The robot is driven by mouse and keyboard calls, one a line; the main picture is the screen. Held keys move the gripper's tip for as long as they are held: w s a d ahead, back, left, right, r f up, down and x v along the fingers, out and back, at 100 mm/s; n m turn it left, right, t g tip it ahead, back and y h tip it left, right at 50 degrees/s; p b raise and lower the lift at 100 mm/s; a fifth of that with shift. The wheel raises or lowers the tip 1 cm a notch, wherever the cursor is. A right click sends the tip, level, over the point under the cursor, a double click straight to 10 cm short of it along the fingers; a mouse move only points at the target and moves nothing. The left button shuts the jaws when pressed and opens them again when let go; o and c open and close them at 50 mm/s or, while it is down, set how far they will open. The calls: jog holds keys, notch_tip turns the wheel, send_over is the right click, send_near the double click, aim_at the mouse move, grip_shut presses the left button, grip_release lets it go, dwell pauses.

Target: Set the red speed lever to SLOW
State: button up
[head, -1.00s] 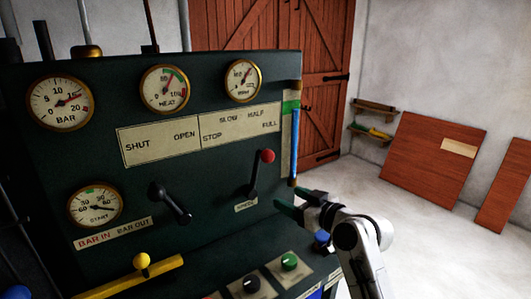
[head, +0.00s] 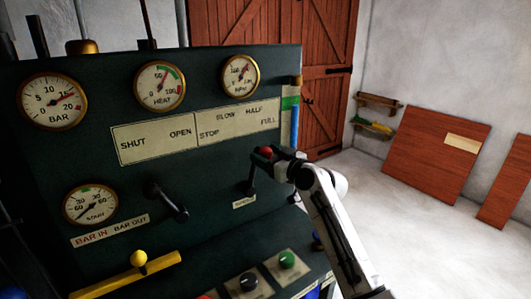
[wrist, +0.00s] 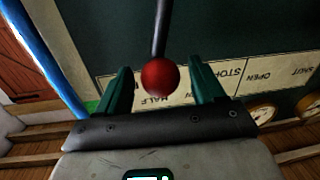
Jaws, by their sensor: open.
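The red speed lever has a dark rod and a red ball knob (head: 266,152) and stands on the dark green panel, tilted slightly right of upright. Its knob points up toward the label plate (head: 238,122) that reads STOP, SLOW, HALF and FULL. My gripper (head: 268,155) is at the knob. In the wrist view the open green fingers (wrist: 159,92) stand on either side of the red knob (wrist: 160,77), with a gap on each side. The label plate shows upside down behind them.
A blue sight tube (head: 294,127) stands just right of the lever. A second dark lever (head: 165,199) is to the left under SHUT and OPEN. Below are a yellow-knobbed lever (head: 139,258) and a green button (head: 287,260).

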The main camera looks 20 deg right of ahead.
jog(key=shift+w+a, duration=0.25)
jog(key=shift+w, duration=0.25)
jog(key=shift+c, duration=0.2)
grip_shut()
